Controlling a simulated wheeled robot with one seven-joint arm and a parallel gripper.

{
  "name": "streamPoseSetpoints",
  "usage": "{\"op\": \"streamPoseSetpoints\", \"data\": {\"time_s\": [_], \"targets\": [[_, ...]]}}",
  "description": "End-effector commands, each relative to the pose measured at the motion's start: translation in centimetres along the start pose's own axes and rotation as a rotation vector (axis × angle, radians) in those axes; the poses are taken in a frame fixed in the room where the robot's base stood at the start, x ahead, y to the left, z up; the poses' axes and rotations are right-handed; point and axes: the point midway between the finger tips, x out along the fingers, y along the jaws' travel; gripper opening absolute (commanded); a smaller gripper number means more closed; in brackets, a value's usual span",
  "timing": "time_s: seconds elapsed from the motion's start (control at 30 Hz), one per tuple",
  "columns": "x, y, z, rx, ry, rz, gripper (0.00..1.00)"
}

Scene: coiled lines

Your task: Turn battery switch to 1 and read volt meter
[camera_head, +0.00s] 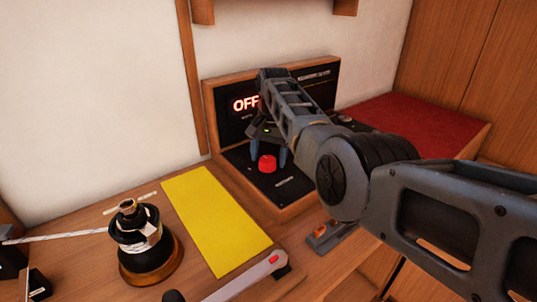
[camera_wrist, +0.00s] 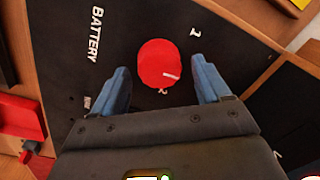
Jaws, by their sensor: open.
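The battery switch is a red round knob (camera_head: 267,163) on the black sloped panel of a wooden console. In the wrist view the red knob (camera_wrist: 160,64) carries a short white mark at its lower right, pointing between the printed "1" and "2". "BATTERY" is printed to its left. The meter display (camera_head: 245,103) glows "OFF" in the head view, partly hidden by my arm. My gripper (camera_head: 268,152) is open above the knob. In the wrist view its blue fingers (camera_wrist: 165,82) stand on either side of the knob, with gaps; contact is not visible.
A yellow sheet (camera_head: 215,218) lies on the wooden counter left of the console. A black winch with rope (camera_head: 145,240) stands further left. A grey handle with a red button (camera_head: 250,278) lies in front. A red surface (camera_head: 425,122) is behind my arm.

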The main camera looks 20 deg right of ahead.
Motion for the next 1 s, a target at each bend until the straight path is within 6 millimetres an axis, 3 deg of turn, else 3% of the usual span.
{"op": "streamPoseSetpoints", "data": {"time_s": [0.23,0.8,1.0], "targets": [[0.11,0.01,0.0,0.0,0.0,0.0,0.76],[0.09,0.01,0.01,0.0,0.0,0.0,0.21],[0.1,0.01,0.0,-0.009,-0.001,0.0,0.2]]}}
